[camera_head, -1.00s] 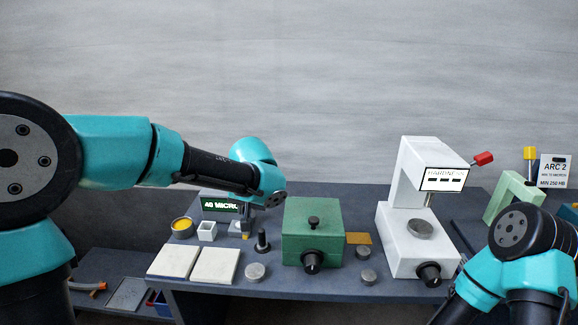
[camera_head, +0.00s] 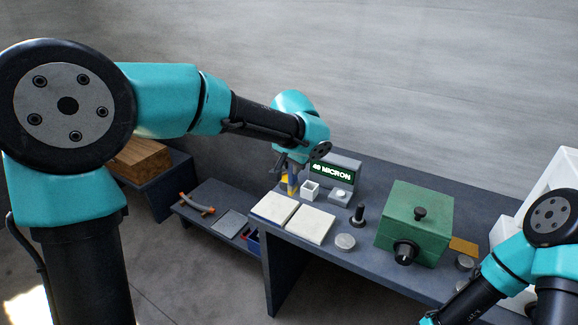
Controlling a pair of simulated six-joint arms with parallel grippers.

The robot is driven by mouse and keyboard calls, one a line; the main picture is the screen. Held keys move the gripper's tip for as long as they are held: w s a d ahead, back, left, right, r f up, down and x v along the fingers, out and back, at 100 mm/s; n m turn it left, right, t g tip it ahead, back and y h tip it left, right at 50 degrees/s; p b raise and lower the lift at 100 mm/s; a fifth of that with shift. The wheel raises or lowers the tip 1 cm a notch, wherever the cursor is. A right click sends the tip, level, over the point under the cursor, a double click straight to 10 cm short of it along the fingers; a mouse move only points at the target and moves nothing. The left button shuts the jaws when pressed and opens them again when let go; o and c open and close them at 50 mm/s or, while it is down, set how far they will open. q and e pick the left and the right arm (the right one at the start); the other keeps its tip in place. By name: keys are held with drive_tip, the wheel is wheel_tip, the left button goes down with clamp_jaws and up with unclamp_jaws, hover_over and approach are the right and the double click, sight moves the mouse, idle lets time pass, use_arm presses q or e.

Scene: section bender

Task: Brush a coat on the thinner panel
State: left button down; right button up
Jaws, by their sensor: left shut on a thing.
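Two pale square panels lie side by side at the front left of the bench, the left panel (camera_head: 272,208) and the right panel (camera_head: 311,226). I cannot tell which is thinner. My left gripper (camera_head: 292,180) is behind the left panel, pointing down, shut on a slim bluish brush (camera_head: 293,189), largely hidden by the fingers. A yellow paint pot (camera_head: 284,181) is mostly hidden behind the gripper. A thickness gauge (camera_head: 332,172) with a lit MICRON display stands behind the panels. My right arm shows at the lower right; its gripper is out of view.
A black upright peg (camera_head: 358,216), a metal disc (camera_head: 345,242) and a green box with knobs (camera_head: 415,220) stand farther right. A lower shelf (camera_head: 205,200) holds a red-ended tool at left.

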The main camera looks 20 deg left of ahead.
sight(293, 179)
use_arm(q)
drive_tip(key=shift+d+f, duration=0.1)
drive_tip(key=shift+f, duration=2.4)
drive_tip(key=shift+n, duration=0.3)
